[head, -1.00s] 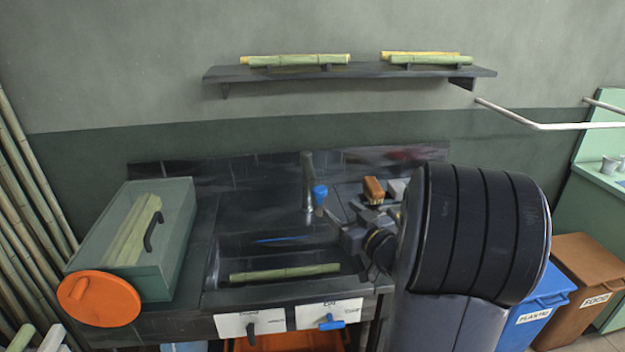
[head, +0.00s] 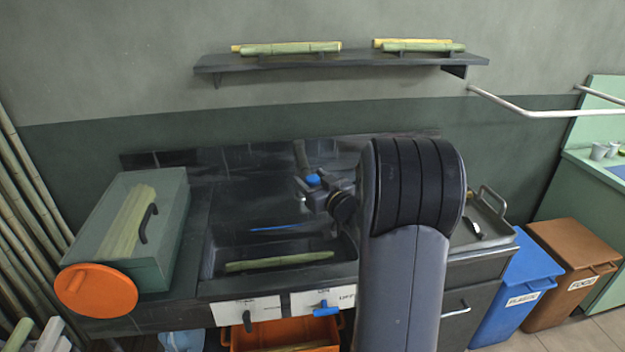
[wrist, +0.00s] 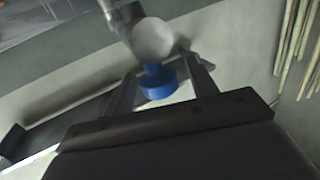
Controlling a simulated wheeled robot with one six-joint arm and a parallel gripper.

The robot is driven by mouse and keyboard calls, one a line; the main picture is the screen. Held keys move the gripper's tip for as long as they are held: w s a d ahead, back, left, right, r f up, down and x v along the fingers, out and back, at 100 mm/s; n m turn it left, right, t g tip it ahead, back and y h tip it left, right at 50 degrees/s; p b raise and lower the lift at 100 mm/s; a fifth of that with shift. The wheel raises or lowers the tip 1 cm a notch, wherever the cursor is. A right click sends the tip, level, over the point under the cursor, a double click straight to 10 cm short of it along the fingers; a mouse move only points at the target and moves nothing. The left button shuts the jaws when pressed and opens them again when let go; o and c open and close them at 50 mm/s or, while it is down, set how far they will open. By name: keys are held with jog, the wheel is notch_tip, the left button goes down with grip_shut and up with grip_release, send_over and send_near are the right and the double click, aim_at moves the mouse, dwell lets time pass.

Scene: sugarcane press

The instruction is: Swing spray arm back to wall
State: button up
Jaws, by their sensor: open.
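The spray arm is a grey pipe (head: 301,154) rising at the back of the sink, with a blue nozzle (head: 313,180) at its end. In the wrist view the pipe ends in a pale rounded head (wrist: 153,40) above the blue nozzle (wrist: 158,83). My gripper (head: 306,190) is open at the nozzle. In the wrist view its two fingers (wrist: 162,72) stand on either side of the blue nozzle. A gap shows on the right of it; contact on the left is unclear. My arm hides part of the counter to the right.
The sink (head: 215,255) holds a green cane (head: 280,262). A lidded green box (head: 170,240) stands left on the counter, beside an orange disc (head: 96,289). A wall shelf (head: 350,60) with canes hangs above. Blue (head: 515,285) and brown (head: 575,255) bins stand right.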

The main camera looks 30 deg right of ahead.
jog(key=shift+c, duration=0.4)
grip_shut()
jog(key=shift+a, duration=0.1)
